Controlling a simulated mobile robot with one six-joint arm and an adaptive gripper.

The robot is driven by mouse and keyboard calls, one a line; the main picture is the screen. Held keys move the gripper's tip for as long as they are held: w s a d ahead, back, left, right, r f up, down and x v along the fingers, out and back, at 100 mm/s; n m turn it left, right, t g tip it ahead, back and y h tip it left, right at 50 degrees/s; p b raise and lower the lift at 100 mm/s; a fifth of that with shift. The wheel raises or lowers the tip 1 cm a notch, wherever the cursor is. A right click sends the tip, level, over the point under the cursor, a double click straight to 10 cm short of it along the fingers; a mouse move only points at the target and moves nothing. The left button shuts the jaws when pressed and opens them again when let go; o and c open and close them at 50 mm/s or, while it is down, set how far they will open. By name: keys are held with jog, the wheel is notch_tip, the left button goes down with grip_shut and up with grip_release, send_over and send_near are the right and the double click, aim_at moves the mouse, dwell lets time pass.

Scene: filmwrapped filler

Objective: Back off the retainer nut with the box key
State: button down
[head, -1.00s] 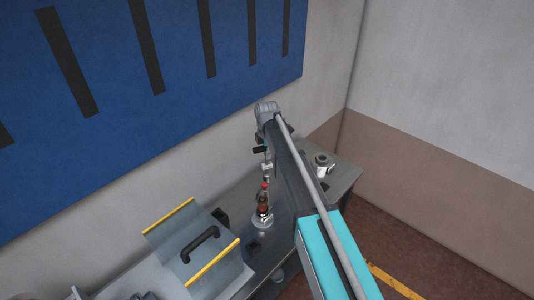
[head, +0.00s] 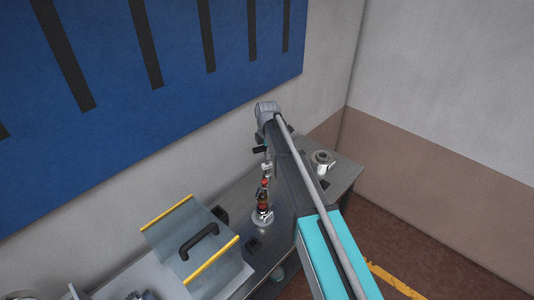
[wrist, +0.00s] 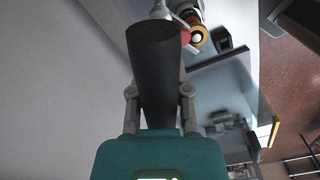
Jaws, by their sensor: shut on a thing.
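In the wrist view my gripper (wrist: 158,95) has its two fingers closed on a thick dark cylindrical handle (wrist: 153,50), which I take to be the box key's. A pale metal part (wrist: 161,10) shows beyond the handle's far end. In the head view my gripper (head: 261,150) hangs over the bench, above an upright red and dark fixture (head: 263,201) on a round pale base. The fixture's red and yellow rings (wrist: 194,36) show beside the handle in the wrist view. I cannot make out the retainer nut, nor whether the key sits on it.
A clear guard with yellow edges and a black handle (head: 198,241) stands left of the fixture. A pale flanged part (head: 321,160) stands at the bench's right end. A blue panel (head: 150,80) with dark strips hangs on the wall behind. Dark bench top (head: 290,207) shows around the fixture.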

jog(key=shift+n, duration=1.6)
jog(key=shift+n, duration=1)
jog(key=shift+r, duration=0.1)
jog(key=shift+r+p, duration=2.95)
jog(key=shift+p, duration=0.05)
